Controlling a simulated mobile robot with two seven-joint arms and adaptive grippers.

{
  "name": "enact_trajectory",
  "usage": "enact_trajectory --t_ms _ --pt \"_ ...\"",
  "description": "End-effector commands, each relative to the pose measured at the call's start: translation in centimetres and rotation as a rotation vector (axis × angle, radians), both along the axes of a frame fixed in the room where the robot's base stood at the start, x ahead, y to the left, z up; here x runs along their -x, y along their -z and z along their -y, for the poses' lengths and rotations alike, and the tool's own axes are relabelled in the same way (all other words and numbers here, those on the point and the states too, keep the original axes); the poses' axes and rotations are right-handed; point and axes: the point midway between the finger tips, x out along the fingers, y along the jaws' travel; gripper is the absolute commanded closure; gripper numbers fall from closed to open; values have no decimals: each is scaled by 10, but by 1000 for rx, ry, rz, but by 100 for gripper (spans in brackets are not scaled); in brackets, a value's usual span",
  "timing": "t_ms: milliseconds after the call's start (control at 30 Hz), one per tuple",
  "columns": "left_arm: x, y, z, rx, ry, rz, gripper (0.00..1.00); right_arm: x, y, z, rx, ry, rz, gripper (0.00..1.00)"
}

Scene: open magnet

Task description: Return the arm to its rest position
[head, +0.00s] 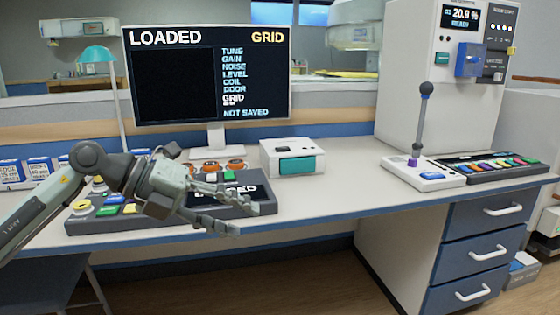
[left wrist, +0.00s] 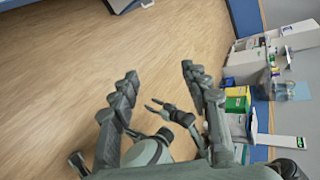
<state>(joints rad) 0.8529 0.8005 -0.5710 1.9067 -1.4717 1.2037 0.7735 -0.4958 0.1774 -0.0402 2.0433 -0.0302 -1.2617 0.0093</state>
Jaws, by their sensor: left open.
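My left arm comes in from the left in the head view. My left gripper (head: 222,206) is open and empty. It hangs in front of and over the dark button console (head: 125,222), hiding part of it. In the left wrist view the open fingers (left wrist: 158,90) spread with wood floor seen between them. Another set of grey gripper fingers (left wrist: 172,112) shows small between them, and I cannot tell its state. My right gripper does not show in the head view.
A monitor (head: 255,118) reading LOADED and GRID stands on the desk (head: 330,190). A white box with a teal front (head: 297,164), a joystick unit (head: 425,180) and a tall white machine (head: 415,70) stand to the right.

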Motion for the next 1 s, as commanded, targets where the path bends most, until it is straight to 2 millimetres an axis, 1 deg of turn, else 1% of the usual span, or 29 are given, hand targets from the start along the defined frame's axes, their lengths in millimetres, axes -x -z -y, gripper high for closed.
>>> enact_trajectory --t_ms 33,67,100,133,167,200,267,300,333,367,400,467,500,567,600,667,700,767,800,867,900,967,1000 --pt "7 -6 30 190 19 -16 53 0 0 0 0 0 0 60" --pt "7 -16 41 307 12 -18 53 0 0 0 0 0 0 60" --pt "6 -29 51 460 -11 -25 53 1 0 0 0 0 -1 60" --pt "2 -38 54 572 -42 -35 53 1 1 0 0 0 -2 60" --pt "-3 -47 53 682 -84 -45 53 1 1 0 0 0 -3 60" --pt "-12 -54 47 820 -155 -62 53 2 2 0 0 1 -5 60" --pt "-30 -56 27 1011 -297 -98 53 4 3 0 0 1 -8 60" --pt "-44 -49 7 1123 -413 -129 53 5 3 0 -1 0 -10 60" --pt "-54 -39 -9 1197 -510 -156 53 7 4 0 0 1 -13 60" --pt "-63 -25 -27 1261 -611 -183 53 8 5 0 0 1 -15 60" --pt "-71 -6 -49 1323 -736 -217 53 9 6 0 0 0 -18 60" --pt "-79 29 -78 1384 -914 -270 53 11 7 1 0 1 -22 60" --pt "-80 54 -96 1410 -1028 -306 53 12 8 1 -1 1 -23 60" --pt "-78 94 -120 1429 -1192 -362 53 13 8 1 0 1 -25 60" --pt "-73 121 -134 1431 -1298 -401 53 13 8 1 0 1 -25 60" --pt "-62 163 -152 1420 -1451 -459 53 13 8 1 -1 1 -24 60" --pt "-52 190 -162 1404 -1549 -500 53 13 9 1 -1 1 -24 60" --pt "-33 230 -176 1369 -1692 -562 53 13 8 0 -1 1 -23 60" --pt "-18 256 -183 1340 -1783 -607 53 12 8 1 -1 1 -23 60" --pt "7 293 -192 1285 -1913 -672 53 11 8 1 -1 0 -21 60" --pt "26 317 -196 1241 -1997 -720 53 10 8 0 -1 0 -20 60" --pt "58 351 -200 1166 -2120 -793 53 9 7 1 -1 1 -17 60" --pt "80 371 -201 1110 -2192 -842 53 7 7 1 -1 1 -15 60"
